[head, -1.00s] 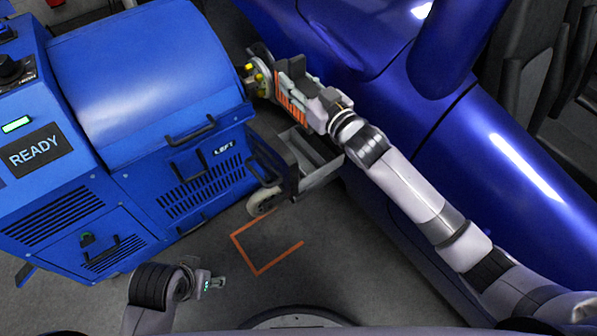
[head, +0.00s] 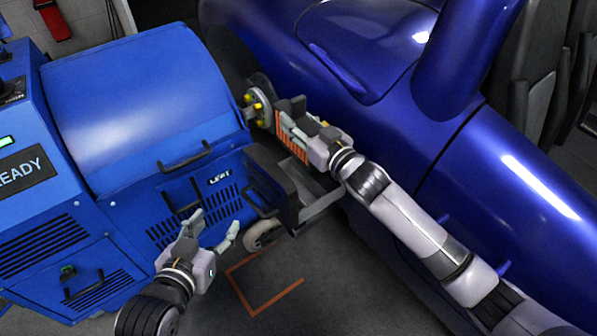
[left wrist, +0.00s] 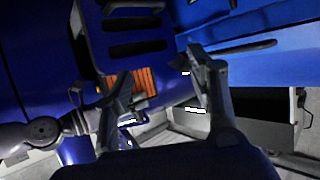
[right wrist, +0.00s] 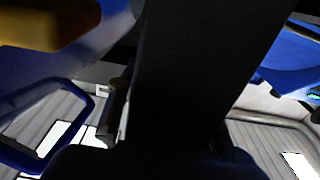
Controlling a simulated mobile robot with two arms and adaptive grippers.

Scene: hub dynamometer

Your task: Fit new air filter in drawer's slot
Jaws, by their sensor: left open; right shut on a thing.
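The air filter (head: 291,140) shows as an orange pleated block with dark grey parts around it. My right gripper (head: 293,127) is shut on it and holds it above the open drawer (head: 272,186), beside the wheel hub. The drawer is pulled out from the blue machine; its grey inside partly shows, but the slot is not clear. My left gripper (head: 214,226) is open and empty, in front of the machine's vented side and left of the drawer. In the left wrist view the orange filter (left wrist: 147,82) shows beyond the open fingers. A dark body fills the middle of the right wrist view.
The blue machine (head: 140,90) marked LEFT stands at the left with handles on its side. The blue car body (head: 400,110) runs close behind my right arm. The hub (head: 258,108) with yellow nuts is just left of the filter. Open floor with an orange corner mark (head: 262,300) lies in front.

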